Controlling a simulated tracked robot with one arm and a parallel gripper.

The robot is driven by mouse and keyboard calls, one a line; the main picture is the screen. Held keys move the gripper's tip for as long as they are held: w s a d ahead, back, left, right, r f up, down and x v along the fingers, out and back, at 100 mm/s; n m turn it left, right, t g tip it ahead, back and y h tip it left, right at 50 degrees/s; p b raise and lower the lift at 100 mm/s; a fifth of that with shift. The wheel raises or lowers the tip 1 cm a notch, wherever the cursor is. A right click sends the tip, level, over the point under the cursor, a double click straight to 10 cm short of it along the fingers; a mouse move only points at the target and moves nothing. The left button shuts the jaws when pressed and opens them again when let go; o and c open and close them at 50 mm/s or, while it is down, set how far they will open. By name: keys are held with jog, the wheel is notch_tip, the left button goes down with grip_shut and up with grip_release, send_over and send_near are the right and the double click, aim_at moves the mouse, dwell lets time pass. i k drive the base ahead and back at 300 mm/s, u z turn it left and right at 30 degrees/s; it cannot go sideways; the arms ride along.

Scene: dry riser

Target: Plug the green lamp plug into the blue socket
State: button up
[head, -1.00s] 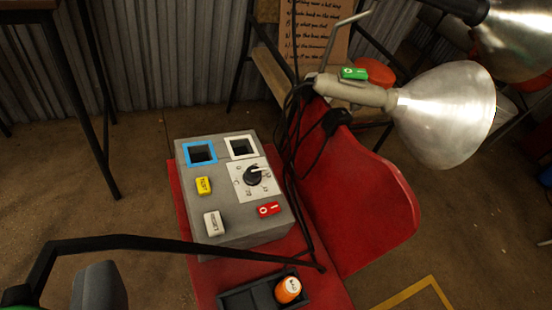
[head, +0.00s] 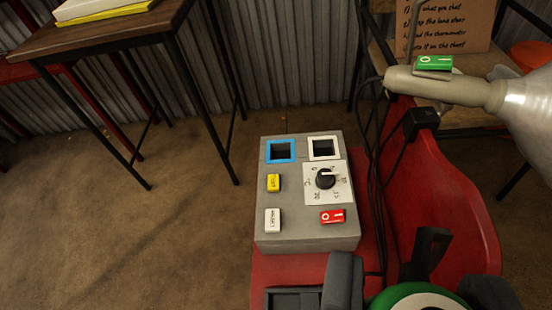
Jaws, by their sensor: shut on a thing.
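The blue socket (head: 281,151) is a blue-framed square opening at the top left of the grey control box (head: 305,243). It is open and empty. My gripper (head: 415,285) is at the bottom right, its dark grey fingers either side of a round green and white body, which looks like the green lamp plug (head: 382,299). It is shut on this plug. A black part sticks up from the plug. The plug is in front of and right of the box, apart from the socket. The picture's lower edge cuts off much of plug and gripper.
A white-framed socket (head: 323,147) is right of the blue one. A dial (head: 325,179) and yellow, white and red switches are below. A dark tray (head: 290,300) is in front.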

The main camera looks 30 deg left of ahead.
aim_at(281, 162)
jog(key=z, duration=0.05)
jog(key=k, duration=0.5)
jog(key=z, duration=0.4)
jog(key=i, duration=1.55)
jog(key=u, duration=0.45)
